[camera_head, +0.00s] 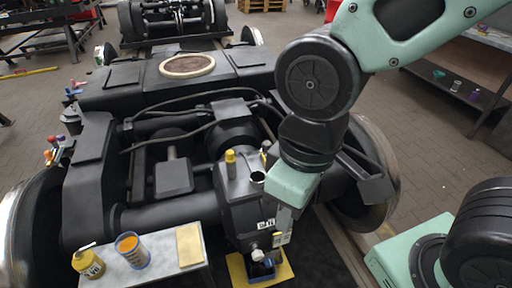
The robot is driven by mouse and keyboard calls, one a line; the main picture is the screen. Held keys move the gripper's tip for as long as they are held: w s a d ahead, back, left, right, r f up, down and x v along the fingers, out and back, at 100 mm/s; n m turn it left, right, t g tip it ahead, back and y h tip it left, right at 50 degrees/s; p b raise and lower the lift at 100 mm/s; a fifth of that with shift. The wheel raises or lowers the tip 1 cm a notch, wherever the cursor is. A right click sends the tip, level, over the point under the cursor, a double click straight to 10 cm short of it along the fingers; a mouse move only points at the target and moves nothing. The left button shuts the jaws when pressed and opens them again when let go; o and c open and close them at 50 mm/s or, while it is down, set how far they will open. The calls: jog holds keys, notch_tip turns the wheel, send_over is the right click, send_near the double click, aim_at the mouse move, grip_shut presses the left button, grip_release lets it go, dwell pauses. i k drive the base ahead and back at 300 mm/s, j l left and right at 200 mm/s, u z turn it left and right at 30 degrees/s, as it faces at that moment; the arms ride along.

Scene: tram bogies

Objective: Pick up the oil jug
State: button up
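A yellow jug-like container (89,262) with a dark label and narrow neck stands upright at the left end of a small grey bench (165,268), in the lower left. It looks most like the oil jug, but its label is too small to read. My gripper (279,238) points down beside the dark gearbox housing (240,195), well to the right of the yellow container and apart from it. Its fingers are small and partly lost against pale parts of the housing, so I cannot tell whether they are open or hold anything.
A small blue item (262,269) is on a yellow mat (284,273) below my gripper. The black bogie frame (180,90) and wheels (372,165) crowd the middle. Paved floor (430,150) is clear at right.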

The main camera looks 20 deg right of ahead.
aim_at(129, 245)
jog(key=i+l+u, duration=0.25)
jog(key=l, duration=0.25)
jog(key=i+l+u, duration=0.1)
jog(key=l+u, duration=0.15)
jog(key=l, duration=0.25)
jog(key=i+l+u, duration=0.1)
jog(key=l+u, duration=0.15)
jog(key=l, duration=0.35)
jog(key=l+u, duration=0.25)
jog(key=l, duration=0.3)
jog(key=k+j, duration=0.1)
jog(key=j, duration=0.55)
jog(key=k+j, duration=0.1)
jog(key=j, duration=0.55)
jog(key=i+j+u, duration=0.1)
jog(key=i+j, duration=0.25)
jog(key=j, duration=0.15)
jog(key=i+j+u, duration=0.1)
jog(key=i+j, duration=0.25)
jog(key=j, duration=0.1)
